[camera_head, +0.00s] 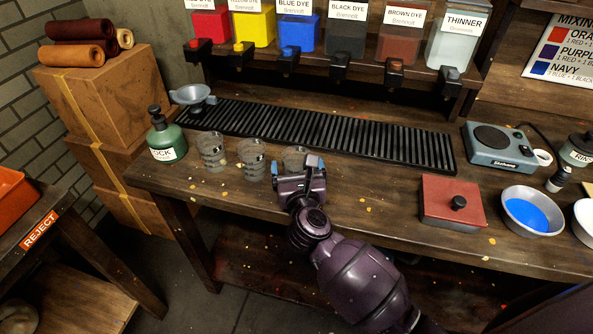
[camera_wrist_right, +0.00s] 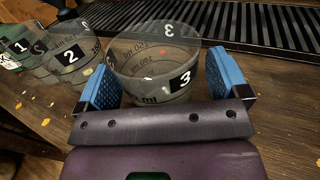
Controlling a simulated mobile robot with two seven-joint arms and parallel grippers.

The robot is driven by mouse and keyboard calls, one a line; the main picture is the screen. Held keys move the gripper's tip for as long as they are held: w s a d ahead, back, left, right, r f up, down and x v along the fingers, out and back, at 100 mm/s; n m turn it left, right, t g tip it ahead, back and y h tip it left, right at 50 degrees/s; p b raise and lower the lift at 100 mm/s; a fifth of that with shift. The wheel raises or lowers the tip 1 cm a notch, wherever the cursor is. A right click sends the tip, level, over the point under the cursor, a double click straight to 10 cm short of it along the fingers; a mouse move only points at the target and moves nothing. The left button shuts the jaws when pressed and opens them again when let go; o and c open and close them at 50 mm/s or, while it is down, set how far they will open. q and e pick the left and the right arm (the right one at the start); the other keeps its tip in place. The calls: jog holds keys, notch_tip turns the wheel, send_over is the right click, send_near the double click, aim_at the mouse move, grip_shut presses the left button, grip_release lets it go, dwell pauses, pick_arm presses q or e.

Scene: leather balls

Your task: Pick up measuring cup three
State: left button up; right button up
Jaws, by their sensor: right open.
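Measuring cup three (camera_wrist_right: 150,68) is a clear cup with a "3" label and printed marks. It stands upright on the wooden bench, and in the head view (camera_head: 294,156) my gripper partly hides it. My right gripper (camera_head: 296,172) is open, with one blue finger on each side of the cup in the right wrist view (camera_wrist_right: 160,82). I cannot tell whether the fingers touch it. Measuring cup two (camera_head: 252,158) and cup one (camera_head: 211,151) stand to its left; their labels show in the right wrist view. My left gripper is not in view.
A black slatted drip tray (camera_head: 330,131) lies behind the cups under the dye dispensers. A red lidded box (camera_head: 452,203), blue-filled bowl (camera_head: 531,212) and scale (camera_head: 499,147) are at the right. Bench between is clear.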

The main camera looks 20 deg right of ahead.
jog(key=shift+w+d, duration=0.1)
jog(key=shift+w, duration=0.25)
jog(key=c, duration=1)
jog(key=shift+r, duration=0.1)
